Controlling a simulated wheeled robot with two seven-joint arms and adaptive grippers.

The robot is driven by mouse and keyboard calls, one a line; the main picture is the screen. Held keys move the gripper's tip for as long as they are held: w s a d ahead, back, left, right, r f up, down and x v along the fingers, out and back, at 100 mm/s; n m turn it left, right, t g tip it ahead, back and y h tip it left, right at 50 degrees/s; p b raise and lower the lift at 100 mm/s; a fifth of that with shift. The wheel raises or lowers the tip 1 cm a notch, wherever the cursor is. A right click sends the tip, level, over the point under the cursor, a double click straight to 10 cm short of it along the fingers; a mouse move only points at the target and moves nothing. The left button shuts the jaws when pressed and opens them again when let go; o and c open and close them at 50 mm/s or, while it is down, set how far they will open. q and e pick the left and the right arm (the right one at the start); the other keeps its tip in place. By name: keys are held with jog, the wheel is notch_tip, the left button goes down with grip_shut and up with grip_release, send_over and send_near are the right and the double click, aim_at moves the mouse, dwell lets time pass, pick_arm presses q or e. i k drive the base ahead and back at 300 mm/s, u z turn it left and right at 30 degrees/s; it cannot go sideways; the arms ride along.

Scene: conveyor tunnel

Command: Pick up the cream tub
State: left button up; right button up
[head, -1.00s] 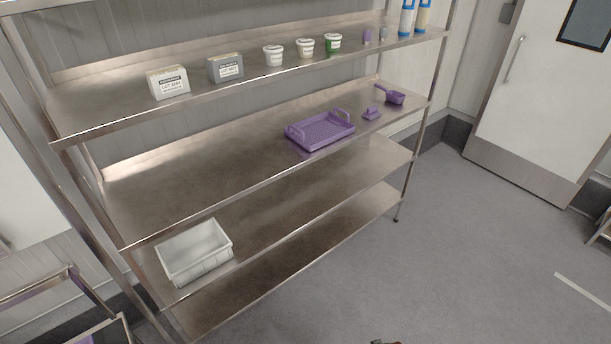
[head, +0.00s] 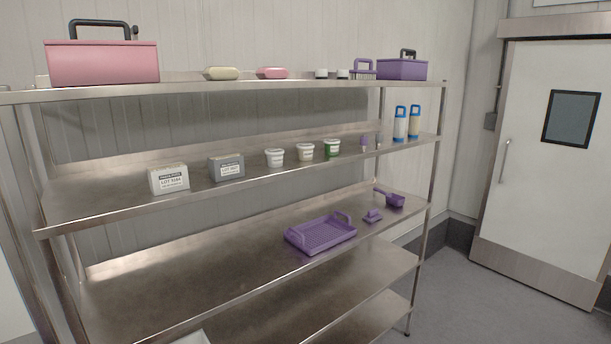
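The cream tub (head: 305,153) is a small lidded cup with a label. It stands upright on the second shelf from the top, in the middle of a row of three tubs. A whiter tub (head: 275,158) is on its left and a green tub (head: 332,148) on its right, both close by but apart from it. Neither of my grippers shows in the head view.
On the same shelf stand a white lot box (head: 169,179), a grey lot box (head: 226,168) and blue-and-white bottles (head: 400,124). Below is a purple tray (head: 321,234). Above are a pink case (head: 103,63) and a purple case (head: 402,69). Open floor (head: 465,300) lies at right.

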aim_at(304, 150)
jog(key=u, duration=0.3)
jog(key=k, duration=0.2)
jog(key=z, duration=0.8)
jog(key=i, duration=1)
jog(key=u, duration=0.6)
jog(key=i, duration=0.95)
jog(key=u, duration=0.5)
